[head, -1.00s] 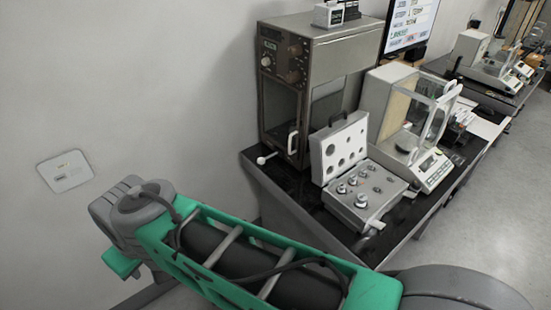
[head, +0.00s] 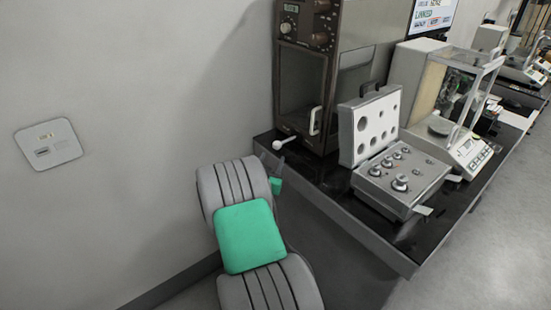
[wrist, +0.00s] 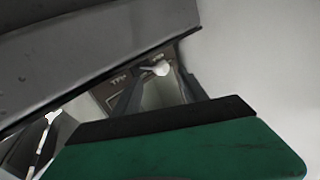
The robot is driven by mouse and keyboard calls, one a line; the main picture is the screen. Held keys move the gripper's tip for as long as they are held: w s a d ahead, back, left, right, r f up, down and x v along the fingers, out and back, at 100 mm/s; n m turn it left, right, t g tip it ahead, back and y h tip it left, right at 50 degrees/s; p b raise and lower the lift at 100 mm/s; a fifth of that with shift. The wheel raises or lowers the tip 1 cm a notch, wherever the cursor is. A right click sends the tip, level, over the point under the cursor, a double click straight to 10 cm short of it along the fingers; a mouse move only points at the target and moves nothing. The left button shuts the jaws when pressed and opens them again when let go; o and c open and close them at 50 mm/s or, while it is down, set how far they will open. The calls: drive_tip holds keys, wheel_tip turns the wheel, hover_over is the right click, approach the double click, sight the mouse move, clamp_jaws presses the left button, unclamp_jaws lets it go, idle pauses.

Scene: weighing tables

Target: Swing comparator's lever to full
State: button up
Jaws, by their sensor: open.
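The comparator (head: 305,85) is a tall dark brown cabinet with knobs, a small display and a glazed front, at the back left of the table. Its lever (head: 278,144), a short rod with a white ball end, sticks out to the left at the cabinet's foot. My gripper (head: 271,159) is just below the ball end in the head view, partly hidden by my own arm. In the wrist view my gripper (wrist: 162,76) is open, and the lever's white ball (wrist: 161,68) shows between its fingers. I cannot tell whether they touch it.
An open weight case (head: 400,185) stands right of the comparator on the black table (head: 385,243). A glass-sided balance (head: 465,148) is behind it. The table's edge lies close under my gripper. A pale wall with a socket plate (head: 49,144) is at left.

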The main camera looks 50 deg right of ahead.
sight(276, 148)
drive_tip(key=p+x, duration=0.1)
drive_tip(key=x, duration=0.6)
drive_tip(key=shift+w+r, duration=0.1)
drive_tip(key=shift+r, duration=0.05)
clamp_jaws()
idle(1.1)
